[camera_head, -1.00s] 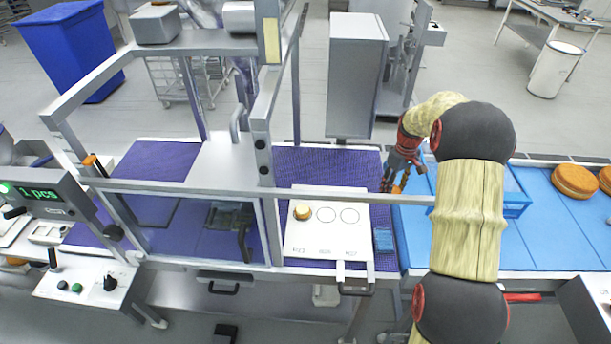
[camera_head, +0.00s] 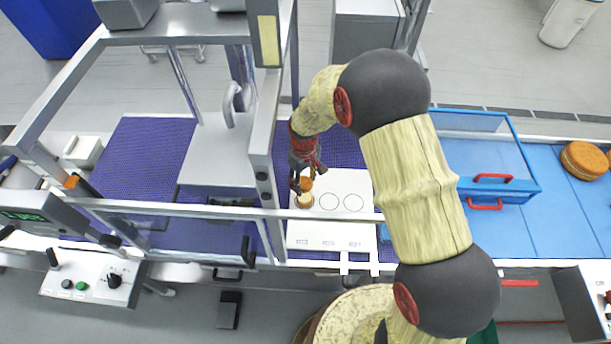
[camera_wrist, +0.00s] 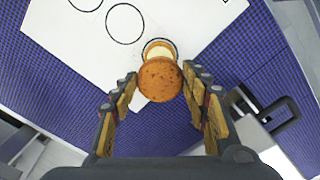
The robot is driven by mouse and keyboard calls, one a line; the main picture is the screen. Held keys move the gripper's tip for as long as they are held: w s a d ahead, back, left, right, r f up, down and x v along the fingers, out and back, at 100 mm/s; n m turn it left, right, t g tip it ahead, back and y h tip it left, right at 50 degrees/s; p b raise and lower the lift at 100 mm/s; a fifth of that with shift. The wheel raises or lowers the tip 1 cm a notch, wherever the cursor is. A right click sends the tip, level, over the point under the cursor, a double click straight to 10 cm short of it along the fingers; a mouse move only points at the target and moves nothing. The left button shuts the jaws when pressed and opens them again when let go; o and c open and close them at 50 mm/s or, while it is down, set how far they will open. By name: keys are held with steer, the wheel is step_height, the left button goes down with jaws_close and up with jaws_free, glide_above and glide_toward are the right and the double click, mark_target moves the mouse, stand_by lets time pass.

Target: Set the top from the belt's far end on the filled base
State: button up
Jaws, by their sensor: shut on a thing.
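My gripper (camera_head: 301,182) is shut on a small brown round top (camera_wrist: 160,80), with a finger on each side of it in the wrist view. The top also shows in the head view (camera_head: 306,183). The cream-topped filled base (camera_wrist: 159,49) sits on the leftmost circle of the white board (camera_head: 335,230); it also shows in the head view (camera_head: 305,201). In the wrist view the held top overlaps part of the base and is offset from it. I cannot tell how high the top is above the board.
Two empty circles lie on the board right of the base. A metal frame bar (camera_head: 200,211) runs in front. A blue-walled clear tray (camera_head: 490,160) and a larger brown round (camera_head: 584,160) are on the blue belt (camera_head: 560,220) at right.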

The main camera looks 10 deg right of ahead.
steer(key=b, duration=0.3)
glide_above(305, 197)
steer(key=shift+a+f, duration=0.1)
steer(key=shift+f, duration=2.7)
steer(key=shift+s, duration=0.15)
steer(key=shift+f+b, duration=0.55)
steer(key=shift+f, duration=0.2)
steer(key=o, duration=0.8)
steer(key=shift+o, duration=0.4)
steer(key=o, duration=0.4)
steer(key=shift+c, duration=0.2)
steer(key=shift+o, duration=0.4)
steer(key=shift+r+p, duration=1.9)
steer(key=shift+r, duration=1.6)
